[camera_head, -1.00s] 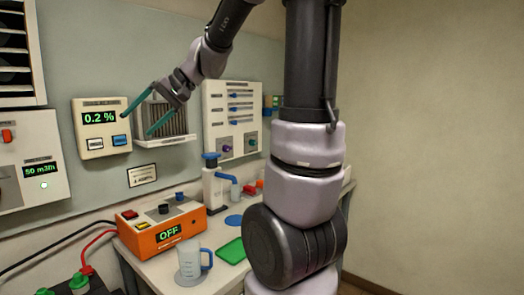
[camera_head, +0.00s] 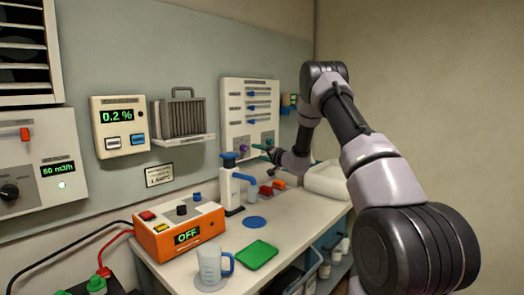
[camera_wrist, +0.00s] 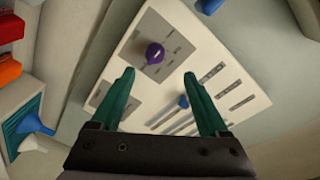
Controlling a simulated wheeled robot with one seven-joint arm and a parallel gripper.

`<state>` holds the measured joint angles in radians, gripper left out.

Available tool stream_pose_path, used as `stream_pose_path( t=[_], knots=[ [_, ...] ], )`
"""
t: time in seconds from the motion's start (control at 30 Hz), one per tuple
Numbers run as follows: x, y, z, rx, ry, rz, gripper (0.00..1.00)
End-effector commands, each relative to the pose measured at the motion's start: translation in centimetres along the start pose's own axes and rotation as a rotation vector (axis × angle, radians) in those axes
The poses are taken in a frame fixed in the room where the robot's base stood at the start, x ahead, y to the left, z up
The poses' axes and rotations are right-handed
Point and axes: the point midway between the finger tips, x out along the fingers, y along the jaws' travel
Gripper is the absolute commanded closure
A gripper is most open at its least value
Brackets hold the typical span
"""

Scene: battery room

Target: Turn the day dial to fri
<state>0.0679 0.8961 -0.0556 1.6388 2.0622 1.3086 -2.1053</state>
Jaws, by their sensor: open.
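A white control panel (camera_head: 232,100) hangs on the back wall with slider rows above and dials on grey plates below. A purple dial (camera_head: 243,148) is at its lower left; it also shows in the wrist view (camera_wrist: 155,53), upper middle, beyond the fingertips. The lettering is too small to read, so I cannot tell which dial is the day dial or its setting. A second plate (camera_wrist: 97,100) is partly hidden behind a finger. My gripper (camera_head: 264,153) is open and empty in front of the panel's lower part; its teal fingers also show in the wrist view (camera_wrist: 159,75).
Below the panel are a white pump bottle (camera_head: 230,190) with a blue top, red and orange items (camera_head: 270,188) and a white basin (camera_head: 327,180). An orange power unit (camera_head: 180,230), a jug (camera_head: 210,265) and a green tray (camera_head: 258,254) stand on the bench.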

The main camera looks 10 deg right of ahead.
Motion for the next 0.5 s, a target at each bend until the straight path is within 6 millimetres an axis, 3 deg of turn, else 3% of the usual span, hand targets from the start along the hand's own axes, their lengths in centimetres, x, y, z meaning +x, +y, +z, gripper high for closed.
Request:
stream_pose_path(
  t=[0.17, 0.5],
  knots=[
    [1.2, 0.7, -0.1, -0.009, 0.017, 0.003, 0.22],
    [7.3, 0.8, -0.1, -0.009, 0.014, 0.003, 0.22]
  ],
)
